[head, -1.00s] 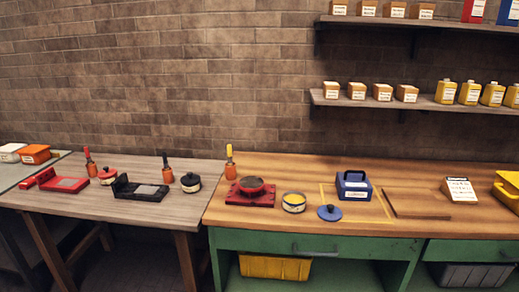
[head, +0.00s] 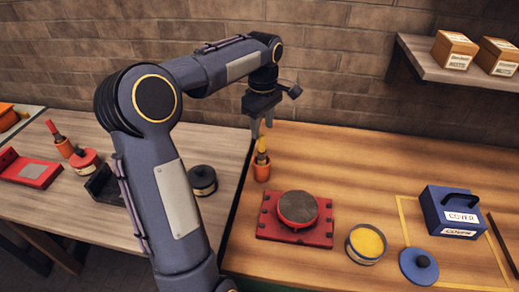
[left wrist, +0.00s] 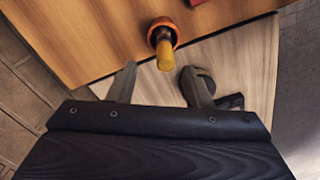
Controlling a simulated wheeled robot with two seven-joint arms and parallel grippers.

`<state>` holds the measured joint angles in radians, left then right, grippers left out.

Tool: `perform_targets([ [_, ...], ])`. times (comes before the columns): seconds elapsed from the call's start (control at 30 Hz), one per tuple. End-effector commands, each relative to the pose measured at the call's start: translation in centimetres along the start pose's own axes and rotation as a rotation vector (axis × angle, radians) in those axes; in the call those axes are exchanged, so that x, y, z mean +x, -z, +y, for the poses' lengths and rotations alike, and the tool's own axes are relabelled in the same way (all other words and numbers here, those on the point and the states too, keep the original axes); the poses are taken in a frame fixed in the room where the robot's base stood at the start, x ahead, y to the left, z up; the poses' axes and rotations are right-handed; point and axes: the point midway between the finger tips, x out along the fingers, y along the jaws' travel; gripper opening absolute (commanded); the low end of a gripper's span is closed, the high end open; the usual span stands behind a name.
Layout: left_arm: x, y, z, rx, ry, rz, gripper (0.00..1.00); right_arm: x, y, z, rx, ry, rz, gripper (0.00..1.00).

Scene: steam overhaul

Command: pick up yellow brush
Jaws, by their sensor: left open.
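The yellow brush (head: 262,148) stands upright in an orange cup (head: 261,171) at the left end of the wooden bench. My left gripper (head: 262,134) is open, pointing down, just above the brush. In the left wrist view the yellow brush handle (left wrist: 165,56) shows beyond and between the two open fingers (left wrist: 160,84), with the orange cup (left wrist: 152,36) around its base. I see no contact between fingers and handle. My right gripper is not in view.
A red plate with a round dark-topped piece (head: 297,208) lies in front of the cup. A yellow-filled tin (head: 366,243), blue lid (head: 419,266) and blue cover box (head: 453,211) are to the right. A black pot (head: 203,180) sits on the grey table.

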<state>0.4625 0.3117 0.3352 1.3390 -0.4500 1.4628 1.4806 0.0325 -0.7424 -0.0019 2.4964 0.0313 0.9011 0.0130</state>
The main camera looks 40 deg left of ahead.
Motion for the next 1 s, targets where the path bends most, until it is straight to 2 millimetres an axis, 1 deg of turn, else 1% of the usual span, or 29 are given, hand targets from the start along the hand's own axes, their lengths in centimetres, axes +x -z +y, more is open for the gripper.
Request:
perform_targets([
  [0.13,1.5,0.3,0.2,-0.022,0.007,0.000,0.45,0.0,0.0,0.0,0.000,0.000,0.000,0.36],
  [0.33,3.7,0.1,-0.1,-0.019,0.007,-0.001,0.45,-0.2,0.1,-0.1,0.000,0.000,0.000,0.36],
  [0.5,6.3,-0.1,-0.4,-0.020,0.006,-0.001,0.45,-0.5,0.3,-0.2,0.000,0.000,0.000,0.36],
  [0.6,7.4,-0.1,-0.3,-0.018,0.004,-0.001,0.45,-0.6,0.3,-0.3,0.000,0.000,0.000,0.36],
  [0.7,7.8,-0.1,-0.3,-0.019,0.002,0.000,0.45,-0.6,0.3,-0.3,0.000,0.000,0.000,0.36],
  [0.87,7.8,-0.1,-0.3,-0.018,0.001,0.000,0.45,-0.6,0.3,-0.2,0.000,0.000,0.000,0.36],
  [0.9,7.8,-0.1,-0.3,-0.018,0.001,0.000,0.44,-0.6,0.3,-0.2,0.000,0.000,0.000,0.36],
  [1.0,7.7,-0.1,-0.3,-0.018,0.001,0.000,0.31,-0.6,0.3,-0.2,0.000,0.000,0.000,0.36],
])
